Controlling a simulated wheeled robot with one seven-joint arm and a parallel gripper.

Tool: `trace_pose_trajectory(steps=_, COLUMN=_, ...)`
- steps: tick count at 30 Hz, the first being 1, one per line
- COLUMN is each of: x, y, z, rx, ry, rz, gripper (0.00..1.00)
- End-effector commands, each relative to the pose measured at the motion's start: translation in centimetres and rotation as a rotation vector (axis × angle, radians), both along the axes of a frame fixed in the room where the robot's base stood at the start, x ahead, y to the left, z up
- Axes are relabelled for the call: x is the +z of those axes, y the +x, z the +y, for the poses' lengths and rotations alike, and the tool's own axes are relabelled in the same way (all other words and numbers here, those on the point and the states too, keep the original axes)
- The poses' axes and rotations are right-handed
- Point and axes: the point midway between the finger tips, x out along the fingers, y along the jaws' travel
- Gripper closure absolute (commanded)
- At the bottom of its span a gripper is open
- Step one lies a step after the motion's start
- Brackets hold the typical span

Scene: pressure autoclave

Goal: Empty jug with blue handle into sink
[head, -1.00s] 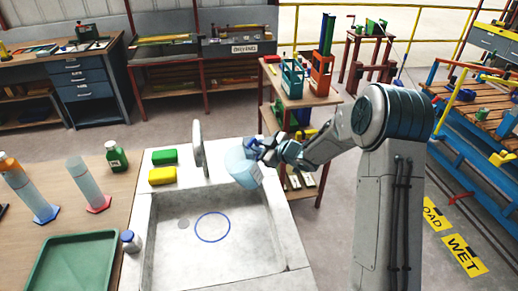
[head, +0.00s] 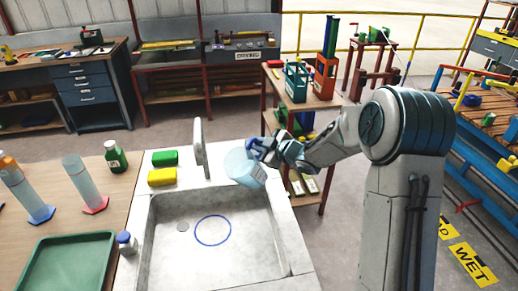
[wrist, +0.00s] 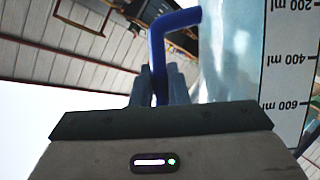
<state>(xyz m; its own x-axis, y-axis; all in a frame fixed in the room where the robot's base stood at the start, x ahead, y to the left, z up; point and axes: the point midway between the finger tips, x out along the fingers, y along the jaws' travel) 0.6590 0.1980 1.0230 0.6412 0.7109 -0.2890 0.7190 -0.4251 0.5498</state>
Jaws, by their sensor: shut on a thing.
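The jug (head: 240,167) is pale, see-through blue and hangs tilted above the back right part of the sink (head: 270,245). Its blue handle (wrist: 157,60) is between the fingers of my gripper (wrist: 158,88) in the wrist view. My gripper (head: 262,150) also shows in the head view, shut on the handle at the jug's right side. The jug's scale (wrist: 290,60) reads upside down in the wrist view. I cannot tell how much liquid is in it. A blue ring (head: 213,230) is marked on the sink floor near the drain (head: 183,227).
A grey tap (head: 200,148) stands just left of the jug. Green (head: 164,158) and yellow (head: 162,177) sponges lie on the sink's back left ledge.

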Motion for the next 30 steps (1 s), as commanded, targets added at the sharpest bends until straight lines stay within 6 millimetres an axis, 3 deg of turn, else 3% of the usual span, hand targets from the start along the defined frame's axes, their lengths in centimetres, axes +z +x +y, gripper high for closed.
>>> trace_pose_trajectory(steps=30, x=0.70, y=-0.52, z=0.38, rx=0.001, ry=-0.080, rz=-0.141, gripper=1.00)
